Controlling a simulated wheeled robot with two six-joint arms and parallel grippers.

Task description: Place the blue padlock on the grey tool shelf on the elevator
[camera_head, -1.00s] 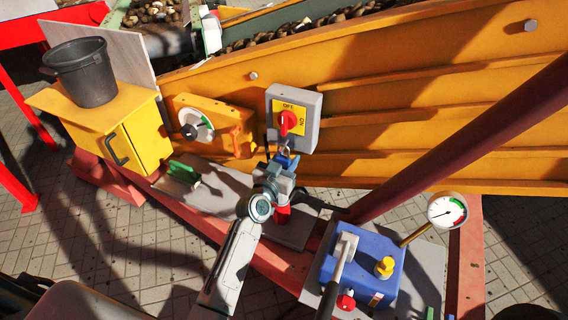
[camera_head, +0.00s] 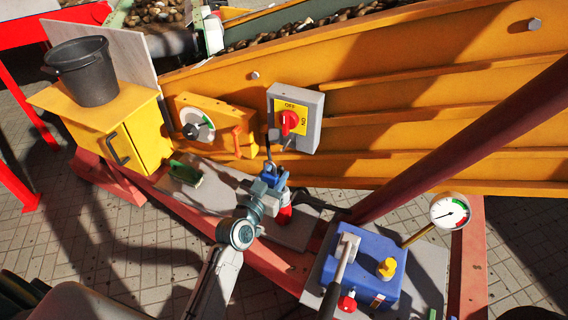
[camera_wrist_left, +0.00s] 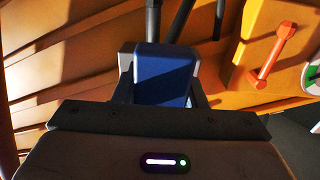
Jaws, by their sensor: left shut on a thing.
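The blue padlock (camera_head: 274,175) is held in my left gripper (camera_head: 270,184), in front of the orange elevator wall and just below the switch box. Its dark shackle points up and appears clear of the red switch knob. In the left wrist view the blue padlock body (camera_wrist_left: 162,75) sits between the gripper's fingers. The grey tool shelf (camera_head: 210,200) lies below and to the left, partly hidden behind my left arm and gripper. My right gripper is not in view.
On the shelf are a green-handled item (camera_head: 186,173) and a red item (camera_head: 285,215). The grey switch box (camera_head: 311,117) with its red knob is above. A blue lever unit (camera_head: 372,262) and a dark red post (camera_head: 440,140) stand right. Bare shelf shows left of the gripper.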

